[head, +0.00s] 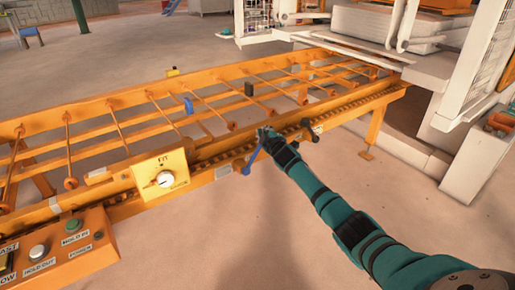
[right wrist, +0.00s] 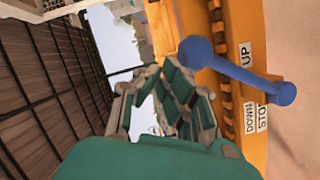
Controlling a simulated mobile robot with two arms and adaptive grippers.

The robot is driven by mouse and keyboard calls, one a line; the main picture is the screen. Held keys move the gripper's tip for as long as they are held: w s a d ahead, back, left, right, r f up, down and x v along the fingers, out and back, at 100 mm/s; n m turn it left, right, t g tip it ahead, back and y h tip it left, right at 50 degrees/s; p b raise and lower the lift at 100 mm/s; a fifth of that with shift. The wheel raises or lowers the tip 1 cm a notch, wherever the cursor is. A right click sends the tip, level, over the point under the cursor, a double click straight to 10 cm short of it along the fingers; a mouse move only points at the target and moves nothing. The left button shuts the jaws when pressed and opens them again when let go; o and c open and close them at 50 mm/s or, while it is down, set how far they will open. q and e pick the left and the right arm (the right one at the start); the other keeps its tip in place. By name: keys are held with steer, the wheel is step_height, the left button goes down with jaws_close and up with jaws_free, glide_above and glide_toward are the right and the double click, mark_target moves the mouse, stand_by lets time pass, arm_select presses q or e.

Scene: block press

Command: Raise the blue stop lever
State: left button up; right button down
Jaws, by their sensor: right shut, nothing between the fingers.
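The blue stop lever (head: 251,159) is on the front side of the orange conveyor, slanting down to the left in the head view. In the right wrist view the blue lever (right wrist: 240,73) crosses between an "UP" label (right wrist: 245,54) and a "DOWN" / "STOP" label (right wrist: 256,118). It has a rounded end at each side. My right gripper (head: 266,134) is at the conveyor's front rail, just right of the lever's upper end. Its fingers (right wrist: 165,92) are shut and empty, beside the lever. I cannot tell if they touch it. My left gripper is not in view.
The orange roller conveyor (head: 125,136) runs toward a white press machine (head: 465,85) at the right. A yellow dial box (head: 162,178) is left of the lever. An orange button panel (head: 62,255) stands at lower left. Floor in front (head: 235,240) is clear.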

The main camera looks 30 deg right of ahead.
steer(key=v, duration=1)
steer(key=shift+s, duration=0.2)
steer(key=shift+a, duration=0.15)
